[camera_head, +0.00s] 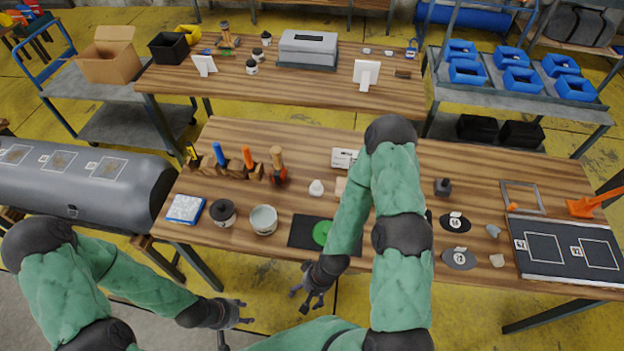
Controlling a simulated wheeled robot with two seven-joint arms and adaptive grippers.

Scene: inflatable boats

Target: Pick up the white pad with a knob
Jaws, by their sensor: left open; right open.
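A small white piece with a raised knob-like top (316,187) stands on the near wooden table, left of my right forearm; it looks like the white pad with a knob, but it is small in view. My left gripper (242,319) is open and empty, below the near table's front edge. My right gripper (304,300) is open and empty just in front of that edge, below a black mat with a green disc (322,233). Both grippers are well apart from the white piece. My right arm hides part of the table's middle.
On the near table (240,134), a grey-white can (263,219), a dark-lidded can (223,213) and a blue-edged white pad (185,208) stand at left. Upright tools (248,158) stand behind them. Oval patches (459,259) and a black panel (565,248) lie at right.

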